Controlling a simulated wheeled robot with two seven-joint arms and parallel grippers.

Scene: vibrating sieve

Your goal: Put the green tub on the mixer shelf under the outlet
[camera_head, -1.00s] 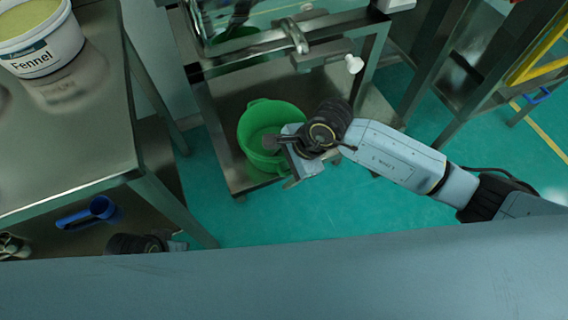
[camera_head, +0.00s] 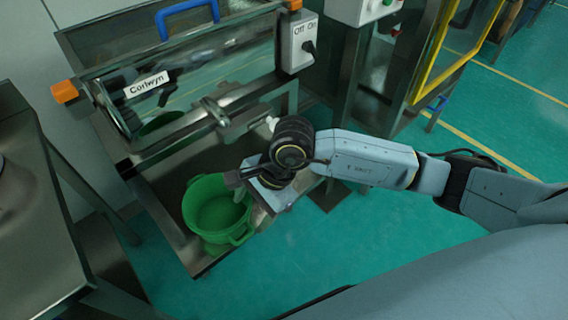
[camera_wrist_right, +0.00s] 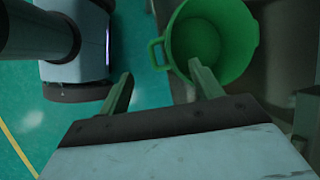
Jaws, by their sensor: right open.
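The green tub (camera_head: 218,212) stands upright and looks empty on the low metal shelf (camera_head: 163,192) of the mixer, below the outlet (camera_head: 222,112). I cannot tell whether it is exactly under the outlet. My right gripper (camera_head: 238,180) is at the tub's right side in the head view. In the right wrist view the right gripper (camera_wrist_right: 160,85) is open, its two fingers apart with nothing between them. The tub (camera_wrist_right: 208,40) shows there beyond the fingertips, with a side handle (camera_wrist_right: 158,54). My left gripper is not in view.
The mixer carries a "Corlwyn" label (camera_head: 146,84), a blue handle (camera_head: 187,14) and an Off/On switch box (camera_head: 297,44). A metal table (camera_head: 35,190) stands at the left. A yellow-framed machine (camera_head: 455,50) stands at the right. The green floor in front is clear.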

